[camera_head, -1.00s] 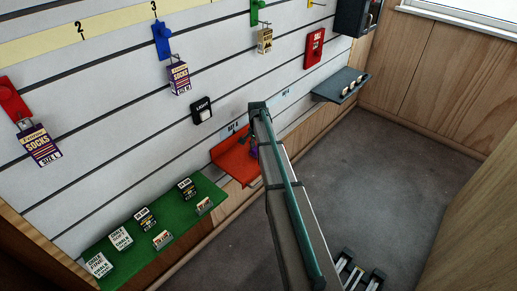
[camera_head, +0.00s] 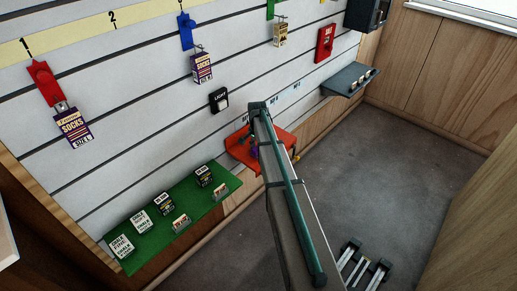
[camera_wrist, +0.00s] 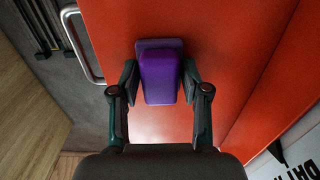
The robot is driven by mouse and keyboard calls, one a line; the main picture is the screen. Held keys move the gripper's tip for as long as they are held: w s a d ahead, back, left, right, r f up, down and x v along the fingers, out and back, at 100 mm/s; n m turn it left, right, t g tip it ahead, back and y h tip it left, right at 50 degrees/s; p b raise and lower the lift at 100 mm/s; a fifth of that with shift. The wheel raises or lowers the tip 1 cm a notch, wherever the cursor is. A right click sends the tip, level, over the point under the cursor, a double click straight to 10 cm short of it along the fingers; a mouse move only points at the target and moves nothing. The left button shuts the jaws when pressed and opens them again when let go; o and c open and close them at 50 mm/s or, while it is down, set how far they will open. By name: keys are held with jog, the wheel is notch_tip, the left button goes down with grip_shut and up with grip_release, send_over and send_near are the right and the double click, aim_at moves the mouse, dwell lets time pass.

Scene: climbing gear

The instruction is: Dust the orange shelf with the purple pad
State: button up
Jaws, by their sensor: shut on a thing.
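My gripper (camera_wrist: 160,84) is shut on the purple pad (camera_wrist: 162,72), with one finger on each side of it. The pad is over the orange shelf (camera_wrist: 222,30), which fills most of the wrist view. I cannot tell whether the pad touches the surface. In the head view the orange shelf (camera_head: 238,148) sits low on the slatted wall, partly hidden behind my arm. A bit of the purple pad (camera_head: 253,153) shows left of the arm, over the shelf's left-middle part.
A green shelf (camera_head: 150,236) with several small boxes stands left of the orange shelf. A grey shelf (camera_head: 340,84) is to the right. A switch box (camera_head: 219,100) and hanging sock packs (camera_head: 202,68) are on the wall above.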

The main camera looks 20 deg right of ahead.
jog(key=shift+s+a, duration=0.15)
jog(key=shift+a, duration=0.25)
jog(key=shift+r+p, duration=2.1)
jog(key=shift+r, duration=2.05)
jog(key=shift+f, duration=0.15)
